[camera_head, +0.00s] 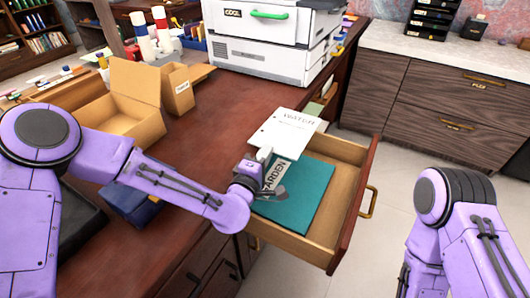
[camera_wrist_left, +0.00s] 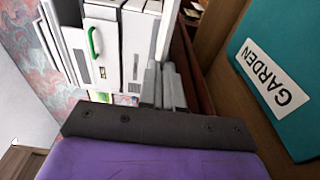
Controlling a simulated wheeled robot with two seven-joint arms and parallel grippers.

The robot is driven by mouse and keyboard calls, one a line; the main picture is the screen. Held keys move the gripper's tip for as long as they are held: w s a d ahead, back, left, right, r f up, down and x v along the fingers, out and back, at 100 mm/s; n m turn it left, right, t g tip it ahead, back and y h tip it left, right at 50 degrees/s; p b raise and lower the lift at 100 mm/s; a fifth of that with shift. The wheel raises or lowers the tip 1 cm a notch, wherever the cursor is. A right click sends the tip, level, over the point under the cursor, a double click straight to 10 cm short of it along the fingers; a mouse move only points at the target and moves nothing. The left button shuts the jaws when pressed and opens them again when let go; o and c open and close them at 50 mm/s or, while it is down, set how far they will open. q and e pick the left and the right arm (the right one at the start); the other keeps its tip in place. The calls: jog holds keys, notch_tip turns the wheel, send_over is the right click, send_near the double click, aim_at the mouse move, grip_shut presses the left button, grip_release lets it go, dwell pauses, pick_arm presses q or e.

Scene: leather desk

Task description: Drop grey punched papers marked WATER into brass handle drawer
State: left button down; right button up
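The white-grey papers marked WATER (camera_head: 286,133), with punched holes along one edge, are gripped at their near edge by my left gripper (camera_head: 264,156). They are over the far part of the open wooden drawer (camera_head: 350,172), which has a brass handle (camera_head: 369,202). A teal folder labelled GARDEN (camera_head: 305,195) lies in the drawer, and my left wrist partly covers it. In the left wrist view the grey fingers (camera_wrist_left: 164,88) are close together, and the folder (camera_wrist_left: 290,55) is to their right. My right arm is at the lower right; its gripper is out of frame.
A white printer (camera_head: 262,45) with a green handle stands at the back of the desk. Open cardboard boxes (camera_head: 130,100) are at the left. A grey wood cabinet (camera_head: 440,95) stands at the back right. Floor is clear right of the drawer.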

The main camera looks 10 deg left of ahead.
pick_arm(q)
jog(key=shift+r, duration=0.1)
jog(key=c, duration=1.2)
grip_release()
jog(key=shift+c, duration=0.2)
jog(key=b+v, duration=0.1)
jog(key=v, duration=0.9)
jog(key=shift+s, duration=0.3)
jog(key=shift+a, duration=0.1)
